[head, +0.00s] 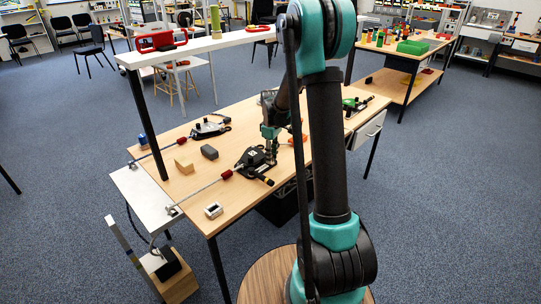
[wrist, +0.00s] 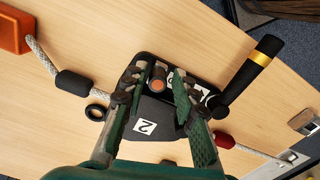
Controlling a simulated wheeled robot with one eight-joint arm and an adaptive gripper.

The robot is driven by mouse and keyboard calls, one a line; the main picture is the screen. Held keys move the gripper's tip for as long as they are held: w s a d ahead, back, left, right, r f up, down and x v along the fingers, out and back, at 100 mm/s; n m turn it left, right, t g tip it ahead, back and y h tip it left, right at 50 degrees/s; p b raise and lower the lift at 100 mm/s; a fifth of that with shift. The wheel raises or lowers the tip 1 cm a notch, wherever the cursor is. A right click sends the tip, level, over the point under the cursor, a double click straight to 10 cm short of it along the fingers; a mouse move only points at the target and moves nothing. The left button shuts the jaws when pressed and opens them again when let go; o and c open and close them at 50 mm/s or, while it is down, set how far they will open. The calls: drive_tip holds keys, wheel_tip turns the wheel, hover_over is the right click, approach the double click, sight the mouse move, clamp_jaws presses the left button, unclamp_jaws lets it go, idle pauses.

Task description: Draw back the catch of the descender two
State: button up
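Descender two (wrist: 146,127), a black body with a white "2" label, lies on the wooden table below my gripper; in the head view the descender (head: 252,158) is partly covered by my arm. A round orange-red button (wrist: 158,85) in a dark ring shows on it, perhaps the catch; I cannot tell for sure. A black handle with a yellow band (wrist: 252,70) sticks out to the upper right. My gripper (wrist: 155,82) is open, with one finger on each side of the button and nothing held. Whether the fingertips touch the descender is unclear.
The rope (wrist: 40,58) passes an orange block (wrist: 14,30), a black sleeve (wrist: 73,83) and, on the other side, a red piece (wrist: 224,140). Another descender (head: 207,128) lies farther left. A white beam (head: 200,47) crosses above the table. Loose blocks (head: 184,165) lie nearby.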

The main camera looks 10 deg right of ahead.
drive_tip(key=shift+o, duration=0.6)
drive_tip(key=shift+w, duration=0.1)
wheel_tip(320, 180, up, 12)
drive_tip(key=s+d+f+m+t, duration=0.1)
drive_tip(key=s+f+m, duration=0.1)
drive_tip(key=s, duration=0.7)
drive_tip(key=s+f+m+t, duration=0.1)
drive_tip(key=s+f+m, duration=0.2)
drive_tip(key=s, duration=0.7)
drive_tip(key=s+d+f+m+t, duration=0.1)
drive_tip(key=s+m, duration=0.4)
drive_tip(key=s, duration=0.5)
wheel_tip(320, 180, down, 2)
drive_tip(key=shift+d+f+t, duration=0.15)
drive_tip(key=shift+d+t, duration=0.2)
drive_tip(key=shift+t, duration=0.25)
drive_tip(key=shift+o, duration=0.3)
